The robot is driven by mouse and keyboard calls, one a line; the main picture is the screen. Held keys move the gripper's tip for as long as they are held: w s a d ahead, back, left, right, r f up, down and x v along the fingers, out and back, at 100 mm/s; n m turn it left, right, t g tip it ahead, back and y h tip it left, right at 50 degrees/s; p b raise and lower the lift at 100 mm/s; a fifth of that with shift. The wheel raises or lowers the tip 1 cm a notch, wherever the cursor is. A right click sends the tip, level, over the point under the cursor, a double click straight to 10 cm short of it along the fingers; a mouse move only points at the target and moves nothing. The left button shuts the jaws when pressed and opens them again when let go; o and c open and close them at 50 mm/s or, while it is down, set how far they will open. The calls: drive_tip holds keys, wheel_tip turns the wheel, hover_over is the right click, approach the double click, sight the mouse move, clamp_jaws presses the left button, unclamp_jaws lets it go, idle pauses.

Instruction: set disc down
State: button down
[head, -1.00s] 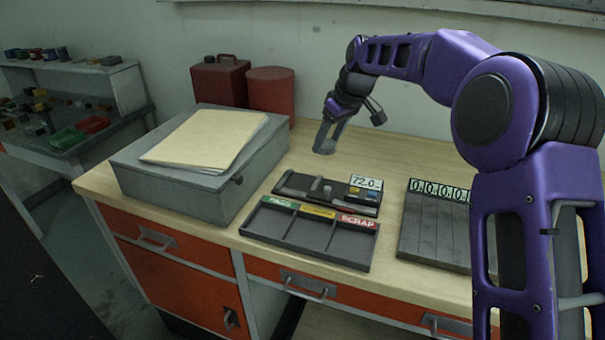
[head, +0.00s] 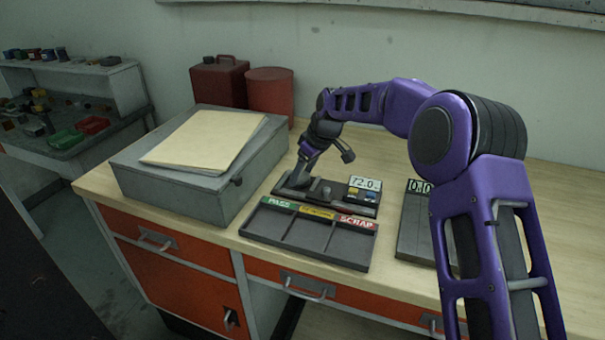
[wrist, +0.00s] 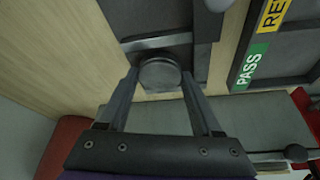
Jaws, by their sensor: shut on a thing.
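My gripper (wrist: 160,76) is shut on a round grey metal disc (wrist: 159,72), with one finger on each side of it. In the head view my gripper (head: 299,176) is over the left end of the dark gauge (head: 338,200), whose display reads 72.0. In the wrist view the disc is over the grey seat at the end of the gauge (wrist: 160,18). I cannot tell whether it touches the seat. The disc is not clearly visible in the head view.
A three-part tray (head: 307,234) labelled PASS, a yellow middle label and SCRAP stands in front of the gauge. A grey case (head: 178,192) with folders is at the left. A dark slatted block (head: 414,226) with a counter is at the right. Red cans stand behind.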

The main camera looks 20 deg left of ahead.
drive_tip(key=shift+f, duration=0.1)
drive_tip(key=shift+c, duration=1.8)
unclamp_jaws()
drive_tip(key=shift+f, duration=0.1)
drive_tip(key=shift+r, duration=0.25)
drive_tip(key=v, duration=1.2)
